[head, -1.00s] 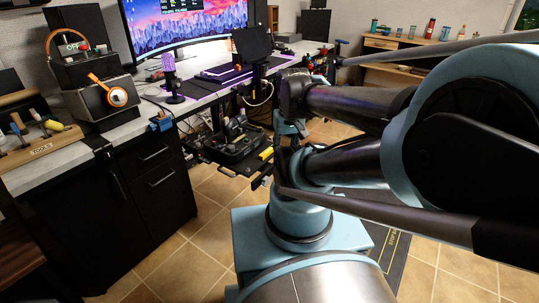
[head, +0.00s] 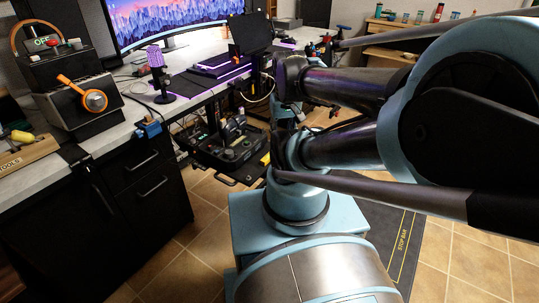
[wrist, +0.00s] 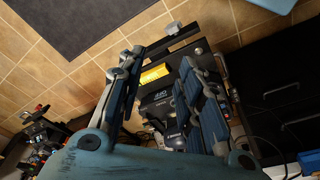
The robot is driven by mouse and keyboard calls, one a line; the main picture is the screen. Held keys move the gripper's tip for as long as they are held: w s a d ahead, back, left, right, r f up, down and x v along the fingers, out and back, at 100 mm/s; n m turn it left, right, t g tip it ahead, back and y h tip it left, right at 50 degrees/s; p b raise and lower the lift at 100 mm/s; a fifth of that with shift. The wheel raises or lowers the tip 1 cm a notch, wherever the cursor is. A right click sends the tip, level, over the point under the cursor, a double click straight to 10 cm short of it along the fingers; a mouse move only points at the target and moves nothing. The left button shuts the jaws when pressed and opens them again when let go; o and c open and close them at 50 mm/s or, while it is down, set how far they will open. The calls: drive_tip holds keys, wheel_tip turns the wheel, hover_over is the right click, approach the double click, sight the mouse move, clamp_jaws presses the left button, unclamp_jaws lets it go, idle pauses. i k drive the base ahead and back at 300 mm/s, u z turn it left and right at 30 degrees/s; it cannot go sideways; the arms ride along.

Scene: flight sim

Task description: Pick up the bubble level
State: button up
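I cannot pick out a bubble level for certain. A small yellow item (wrist: 153,74) lies on a black unit (wrist: 175,55) in the wrist view, and it may be the level or only a label. In the head view a small yellow patch (head: 265,159) shows at the right edge of the black control unit (head: 228,145), low beside the desk. My gripper (wrist: 159,62) is open in the wrist view, with its two blue fingers apart and the black unit and yellow item seen between them. Nothing is held. My arm hides part of this area in the head view.
Tiled floor (head: 205,240) is open in front; a dark mat (head: 395,225) lies at right.

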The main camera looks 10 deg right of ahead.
sight(265, 160)
drive_tip(key=z, duration=1)
drive_tip(key=k, duration=0.9)
drive_tip(key=u, duration=0.7)
